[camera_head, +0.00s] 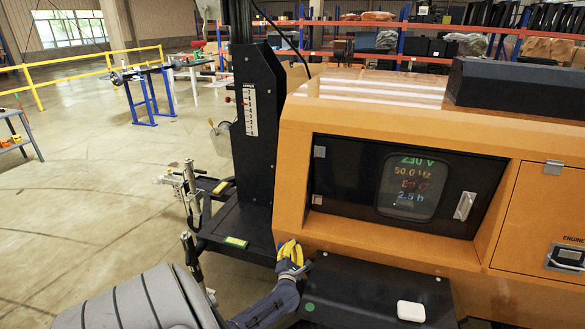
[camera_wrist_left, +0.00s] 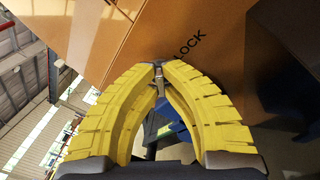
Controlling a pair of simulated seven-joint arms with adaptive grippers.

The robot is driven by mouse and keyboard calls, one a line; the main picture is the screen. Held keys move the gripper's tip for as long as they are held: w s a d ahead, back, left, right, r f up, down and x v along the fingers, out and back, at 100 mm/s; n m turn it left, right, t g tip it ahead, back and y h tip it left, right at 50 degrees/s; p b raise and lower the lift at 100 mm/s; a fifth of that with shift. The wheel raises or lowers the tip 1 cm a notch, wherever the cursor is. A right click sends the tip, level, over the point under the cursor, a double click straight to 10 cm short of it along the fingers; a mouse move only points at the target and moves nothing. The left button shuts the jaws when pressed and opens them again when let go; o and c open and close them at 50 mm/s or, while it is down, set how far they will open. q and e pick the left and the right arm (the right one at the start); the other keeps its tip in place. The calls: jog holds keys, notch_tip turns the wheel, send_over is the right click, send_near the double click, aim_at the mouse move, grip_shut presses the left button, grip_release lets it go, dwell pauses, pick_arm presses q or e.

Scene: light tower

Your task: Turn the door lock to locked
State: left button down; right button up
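My left gripper (camera_head: 290,252) has yellow fingers and is at the lower left corner of the orange light tower (camera_head: 290,165). In the left wrist view the fingertips (camera_wrist_left: 158,72) come together around a small grey metal piece, which seems to be the door lock (camera_wrist_left: 158,78). The fingers hide most of it, so its turn angle cannot be told. Black lettering ending in "LOCK" (camera_wrist_left: 188,46) is on the orange panel just beyond the tips; its start may be covered. In the head view the lock itself is hidden by the gripper. My right gripper is out of view.
A dark panel door with a lit display (camera_head: 411,187) and a silver handle (camera_head: 465,206) is recessed in the tower's front. A black box (camera_head: 375,295) with a white piece (camera_head: 411,311) juts out below. A black mast (camera_head: 257,130) stands at left. Open floor lies farther left.

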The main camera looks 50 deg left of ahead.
pick_arm(q)
jog(key=c, duration=1.5)
grip_release()
